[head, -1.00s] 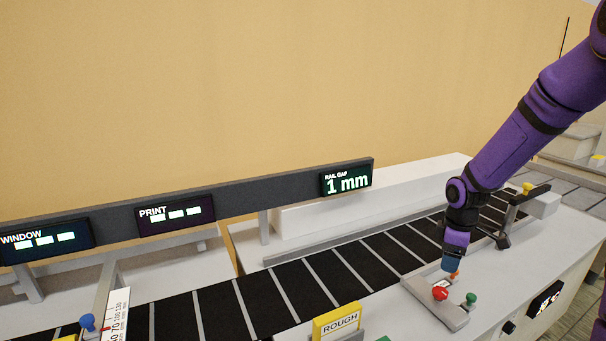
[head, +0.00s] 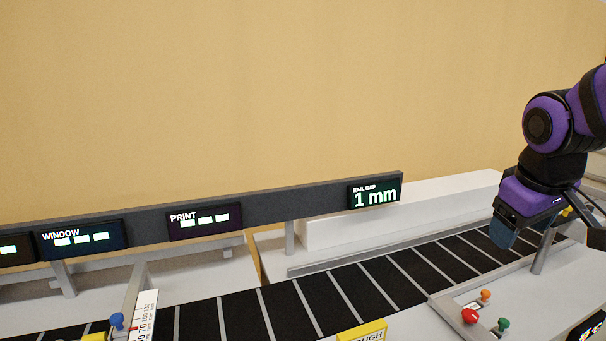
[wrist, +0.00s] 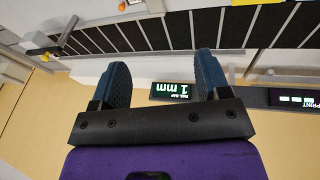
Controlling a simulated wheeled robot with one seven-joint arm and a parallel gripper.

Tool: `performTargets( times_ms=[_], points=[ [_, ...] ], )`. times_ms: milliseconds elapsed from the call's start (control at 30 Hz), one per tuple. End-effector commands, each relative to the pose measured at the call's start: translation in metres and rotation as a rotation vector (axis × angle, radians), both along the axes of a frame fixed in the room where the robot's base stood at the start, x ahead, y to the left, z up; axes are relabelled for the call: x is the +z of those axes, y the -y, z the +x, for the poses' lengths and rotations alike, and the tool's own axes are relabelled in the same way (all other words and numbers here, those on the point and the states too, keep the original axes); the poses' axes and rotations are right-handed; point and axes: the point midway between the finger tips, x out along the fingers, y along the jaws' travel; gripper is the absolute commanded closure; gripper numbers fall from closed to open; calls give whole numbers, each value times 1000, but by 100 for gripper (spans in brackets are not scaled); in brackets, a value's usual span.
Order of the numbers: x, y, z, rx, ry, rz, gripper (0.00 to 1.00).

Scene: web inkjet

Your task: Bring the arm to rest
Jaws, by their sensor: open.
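My purple arm is folded up at the right of the head view. My gripper (head: 504,232) hangs above the right end of the belt, and its blue fingertip pad shows there. In the wrist view my gripper (wrist: 160,85) has its two blue fingers wide apart with nothing between them. The fingers are clear of the belt (wrist: 185,30) and of the control panel's knobs.
A panel with a red knob (head: 470,316), an orange knob (head: 486,295) and a green knob (head: 503,324) lies below my gripper. A display rail (head: 270,207) with a "1 mm" screen (head: 375,196) runs behind the belt. A yellow sign (head: 362,332) stands at the front.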

Motion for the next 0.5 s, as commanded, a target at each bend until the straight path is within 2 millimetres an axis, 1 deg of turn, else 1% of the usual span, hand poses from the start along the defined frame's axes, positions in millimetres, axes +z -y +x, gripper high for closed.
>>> performTargets(
  times_ms=[33,100,300,400,500],
  points=[
    [9,-6,-12,-22,30,17,30],
    [17,-11,-29,-60,63,48,30],
    [33,-24,-74,-156,145,151,30],
    [37,-28,-91,-188,169,197,30],
    [38,-30,-101,-210,186,230,30]
  ],
)
